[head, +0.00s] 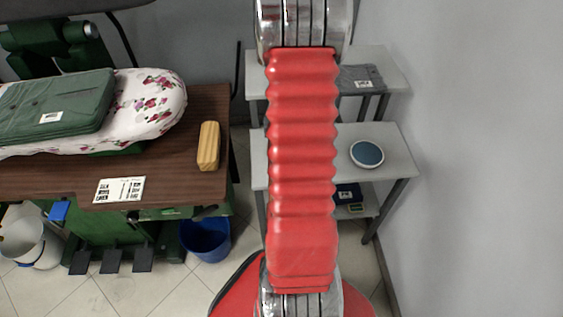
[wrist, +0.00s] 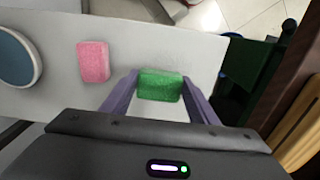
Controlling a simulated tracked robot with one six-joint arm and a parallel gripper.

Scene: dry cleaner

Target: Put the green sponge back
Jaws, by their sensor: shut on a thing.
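The green sponge (wrist: 161,88) is between the two purple fingers of my gripper (wrist: 161,80) in the wrist view. My gripper is shut on it, one finger at each short side. The sponge is over a light grey shelf board (wrist: 130,22); I cannot tell whether it touches the board. A pink sponge (wrist: 93,62) lies on the board to the left, apart from the gripper. In the head view my red arm hides the gripper and both of these sponges.
A round blue-topped dish (wrist: 14,58) is left of the pink sponge; it also shows on the middle shelf in the head view (head: 366,154). A folded grey cloth (head: 360,79) is on the top shelf. Left stands a brown table (head: 60,182) with a wooden block (head: 208,146).

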